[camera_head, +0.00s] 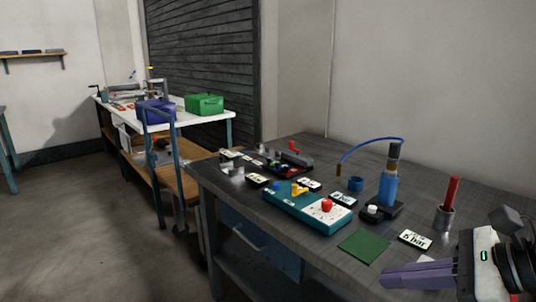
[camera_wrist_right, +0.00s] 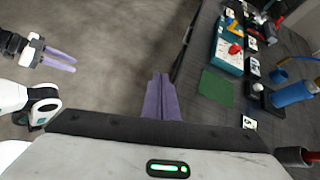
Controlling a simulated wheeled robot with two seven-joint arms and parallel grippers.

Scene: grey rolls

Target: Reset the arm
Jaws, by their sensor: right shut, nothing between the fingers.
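My right gripper (camera_head: 386,280) reaches in from the lower right in the head view, over the front right of the grey workbench (camera_head: 310,245). Its purple fingers are together, with nothing between them. In the right wrist view the same fingers (camera_wrist_right: 160,78) are closed, beside the bench edge and apart from the things on it. My left gripper (camera_wrist_right: 74,64) shows only in the right wrist view, at the upper left. Its two purple fingers are parted and empty, over bare floor.
The bench holds a green mat (camera_head: 364,246), a teal box with a red knob (camera_head: 310,207), a blue bottle (camera_head: 388,188), a red-handled tool in a metal cup (camera_head: 446,220) and label cards. A second table with a green case (camera_head: 204,104) stands behind. Floor at left is clear.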

